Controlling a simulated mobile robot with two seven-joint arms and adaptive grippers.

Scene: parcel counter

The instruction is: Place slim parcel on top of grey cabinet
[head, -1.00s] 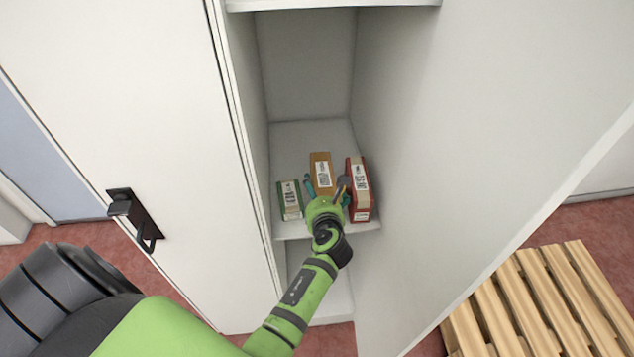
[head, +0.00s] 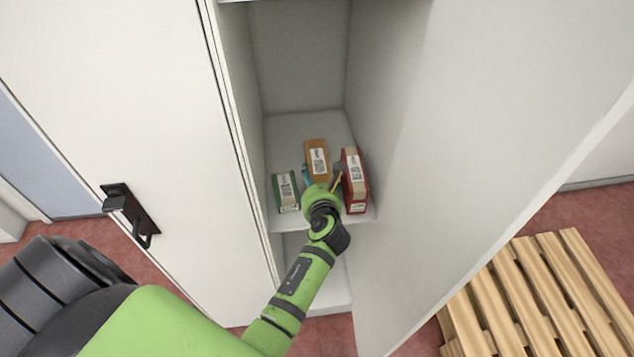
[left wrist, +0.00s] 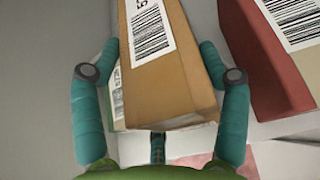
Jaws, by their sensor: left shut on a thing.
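An orange-brown parcel (head: 317,155) with a white barcode label is on or just above a shelf inside the open pale cabinet (head: 306,65). My left gripper (head: 320,176) reaches in from the front and is shut on this parcel. In the left wrist view the teal fingers (left wrist: 160,55) lie along both sides of the orange-brown parcel (left wrist: 165,80). I cannot tell whether its base touches the shelf. The top of the cabinet is out of view. My right gripper is not in view.
A green-edged parcel (head: 286,192) stands left of the held one, and a red parcel (head: 355,182) stands close on its right, near the cabinet's side wall. A white door with a black handle (head: 131,215) is at left. A wooden pallet (head: 540,300) lies at lower right.

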